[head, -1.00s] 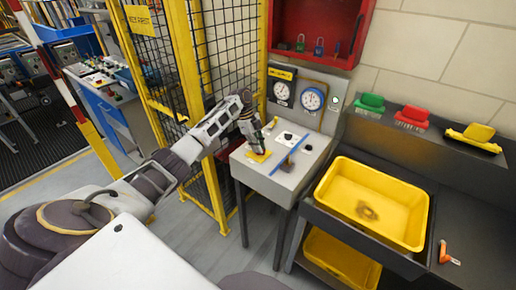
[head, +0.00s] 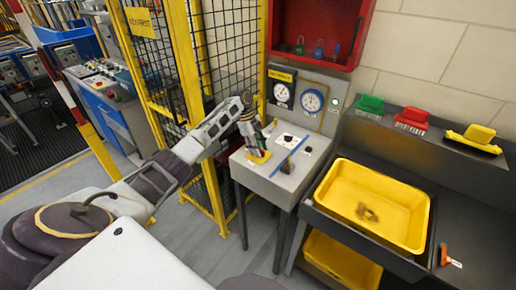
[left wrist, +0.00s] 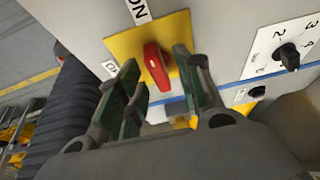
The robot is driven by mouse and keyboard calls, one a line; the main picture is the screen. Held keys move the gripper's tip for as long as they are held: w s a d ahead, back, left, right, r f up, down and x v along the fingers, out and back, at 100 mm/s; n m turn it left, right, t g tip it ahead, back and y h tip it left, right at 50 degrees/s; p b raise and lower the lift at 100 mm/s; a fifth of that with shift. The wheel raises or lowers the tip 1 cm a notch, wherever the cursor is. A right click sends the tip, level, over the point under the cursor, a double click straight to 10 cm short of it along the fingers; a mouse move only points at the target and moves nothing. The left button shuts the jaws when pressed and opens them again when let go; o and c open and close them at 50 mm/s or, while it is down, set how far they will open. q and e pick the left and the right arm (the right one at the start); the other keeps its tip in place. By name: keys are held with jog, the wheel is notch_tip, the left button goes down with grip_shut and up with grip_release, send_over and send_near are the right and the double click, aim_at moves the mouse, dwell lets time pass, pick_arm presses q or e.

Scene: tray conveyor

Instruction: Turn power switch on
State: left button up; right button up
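The power switch is a red handle (left wrist: 157,68) on a yellow plate (left wrist: 124,46), seen in the left wrist view. The handle's upper end points up towards the white ON label (left wrist: 138,11). A second white label, partly hidden, sits at the plate's left edge. My left gripper (left wrist: 158,62) is open, with one finger on each side of the handle and gaps showing beside it. In the head view my left gripper (head: 257,152) points down over the yellow plate on the grey console (head: 280,181) and hides the handle. My right gripper is not in view.
Black knobs (left wrist: 287,56) on white plates and a blue strip (left wrist: 236,92) lie right of the switch. The yellow mesh fence (head: 226,50) is close on the left, a yellow bin (head: 375,200) on the right.

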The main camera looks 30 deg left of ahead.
pick_arm(q)
jog(key=v, duration=1.2)
jog(key=shift+s+d, duration=0.1)
dwell(0.8)
